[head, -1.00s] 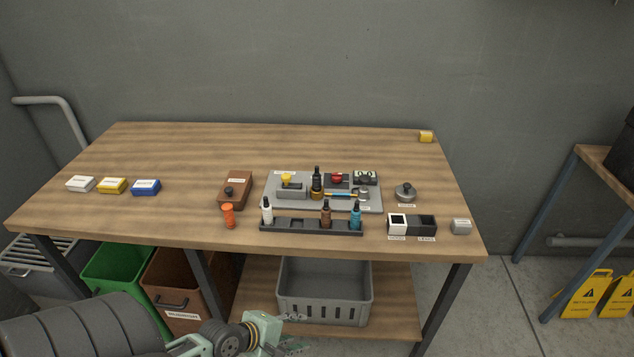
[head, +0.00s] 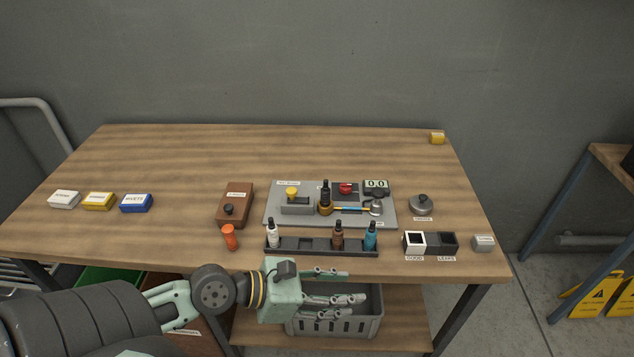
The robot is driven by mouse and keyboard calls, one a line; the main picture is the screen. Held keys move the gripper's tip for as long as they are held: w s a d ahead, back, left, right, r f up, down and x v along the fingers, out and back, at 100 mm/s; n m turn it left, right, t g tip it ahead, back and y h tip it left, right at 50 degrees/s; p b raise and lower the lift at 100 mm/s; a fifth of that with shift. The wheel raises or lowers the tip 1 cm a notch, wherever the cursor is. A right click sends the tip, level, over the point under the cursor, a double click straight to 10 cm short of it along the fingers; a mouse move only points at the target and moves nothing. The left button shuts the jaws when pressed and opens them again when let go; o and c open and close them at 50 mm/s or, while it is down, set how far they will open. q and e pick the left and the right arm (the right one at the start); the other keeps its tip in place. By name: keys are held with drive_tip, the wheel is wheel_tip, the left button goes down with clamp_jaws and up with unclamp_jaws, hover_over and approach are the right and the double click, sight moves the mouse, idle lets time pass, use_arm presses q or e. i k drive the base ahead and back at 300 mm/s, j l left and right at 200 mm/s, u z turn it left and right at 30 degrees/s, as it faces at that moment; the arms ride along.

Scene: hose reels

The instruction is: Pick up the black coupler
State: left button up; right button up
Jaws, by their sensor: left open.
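The black coupler (head: 325,193) stands upright in a brass-coloured seat (head: 325,209) on the grey test plate (head: 274,216). A dark rack (head: 320,251) in front of the plate holds a white coupler (head: 273,234), a brown coupler (head: 337,236) and a blue coupler (head: 370,236), with empty slots between the white and brown ones. My left gripper (head: 342,287) is open and empty in front of the table's front edge, nearer to me than the rack and apart from the black coupler. My right gripper is out of view.
White and black bins (head: 414,242) stand at right, an orange cylinder (head: 230,238) at left.

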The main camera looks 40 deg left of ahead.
sight(326, 190)
drive_tip(key=i+j, duration=0.15)
drive_tip(key=j, duration=0.2)
drive_tip(key=i+j, duration=0.15)
drive_tip(key=j, duration=0.15)
drive_tip(key=i+j, duration=0.15)
drive_tip(key=j, duration=0.2)
drive_tip(key=i+j, duration=0.15)
drive_tip(key=j, duration=0.2)
